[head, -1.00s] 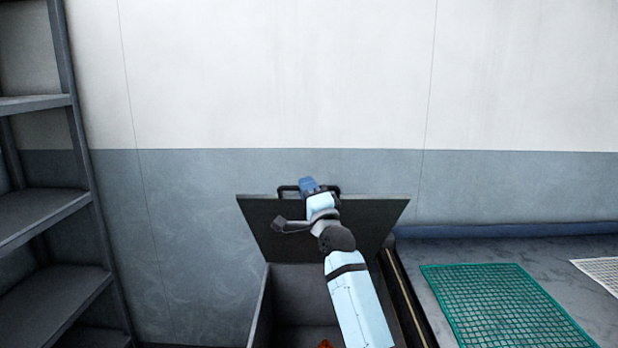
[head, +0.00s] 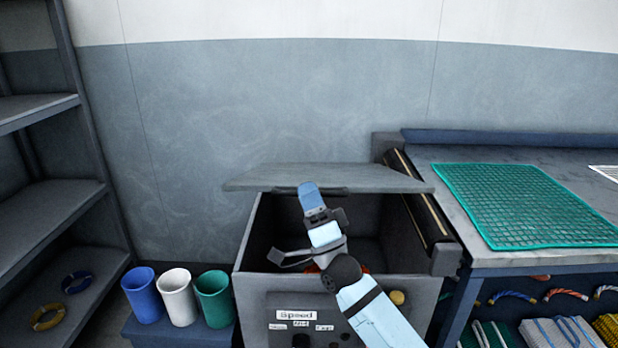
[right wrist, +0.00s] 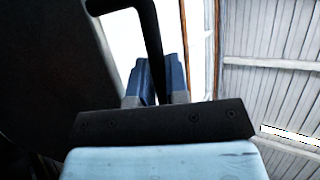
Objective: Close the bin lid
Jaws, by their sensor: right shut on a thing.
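The grey bin (head: 251,240) stands in the middle of the head view, with a label reading "Speed" on its front. Its flat lid (head: 275,177) is hinged at the back and tilted partly down over the opening, with a gap at the front. My right gripper (head: 310,188) is at the lid's front edge. In the right wrist view its blue fingers (right wrist: 159,80) are shut on the dark bar handle (right wrist: 150,35) of the lid. An orange item (head: 312,268) inside the bin is mostly hidden by my right arm. My left gripper is not in view.
Blue, white and green cups (head: 176,296) stand on a low blue stand left of the bin. A workbench with a green net (head: 520,205) adjoins the bin's right side. A dark shelf rack (head: 50,205) holding rings stands at the far left.

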